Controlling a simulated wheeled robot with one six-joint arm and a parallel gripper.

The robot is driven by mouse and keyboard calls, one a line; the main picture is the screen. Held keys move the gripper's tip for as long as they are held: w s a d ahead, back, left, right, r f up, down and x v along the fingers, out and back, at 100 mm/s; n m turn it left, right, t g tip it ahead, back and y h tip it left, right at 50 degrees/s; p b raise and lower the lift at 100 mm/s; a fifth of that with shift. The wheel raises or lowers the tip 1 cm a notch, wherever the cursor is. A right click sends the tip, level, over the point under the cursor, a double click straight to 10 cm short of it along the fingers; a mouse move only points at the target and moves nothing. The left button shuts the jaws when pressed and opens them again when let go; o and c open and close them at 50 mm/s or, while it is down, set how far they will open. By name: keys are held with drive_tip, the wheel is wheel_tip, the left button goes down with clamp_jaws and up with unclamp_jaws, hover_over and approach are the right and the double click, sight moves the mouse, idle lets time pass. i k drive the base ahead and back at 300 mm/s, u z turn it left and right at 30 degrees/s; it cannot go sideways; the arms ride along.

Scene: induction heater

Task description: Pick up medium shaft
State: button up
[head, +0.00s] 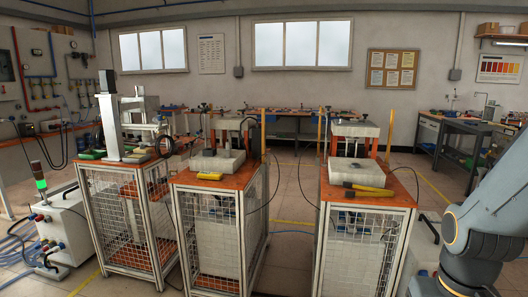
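I cannot make out a medium shaft for certain in the head view. A small dark piece (208,152) sits on the pale block of the middle cart, and another small dark piece (357,166) shows on the block of the right cart. Both are too small to tell what they are. My arm stands at the right edge of the view, but my gripper is out of the picture.
Three caged carts with orange tops stand ahead: left (135,225), middle (180,180) and right (397,198). The left one bears a grey machine (110,125). A white unit (62,235) stands at far left. Tiled floor (288,215) is free between the middle and right carts.

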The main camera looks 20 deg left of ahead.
sight(228, 150)
drive_tip(key=u, duration=0.25)
drive_tip(key=i, duration=1.15)
drive_tip(key=u, duration=0.35)
